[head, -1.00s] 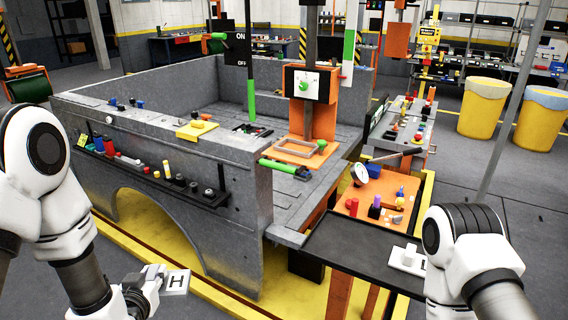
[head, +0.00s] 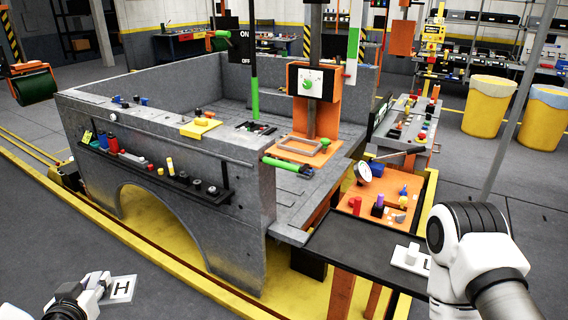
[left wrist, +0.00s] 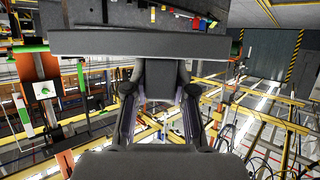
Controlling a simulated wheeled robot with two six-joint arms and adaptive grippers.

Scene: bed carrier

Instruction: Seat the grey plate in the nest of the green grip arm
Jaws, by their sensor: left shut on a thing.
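My left gripper (head: 93,292) is low at the left edge of the head view, shut on a light grey plate (head: 122,289) marked H. In the left wrist view the grey plate (left wrist: 150,44) spans the ends of my two fingers (left wrist: 158,85). The plate is over the floor, in front of the truck bed and apart from it. A green grip arm (head: 279,164) with a dark end lies at the bed's near edge, by an orange base. Its nest is too small to make out.
The grey bed wall (head: 185,145) carries a rail of coloured bottles and parts. A green-tipped pole (head: 254,105) hangs over the bed. Yellow kerbs line the floor.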

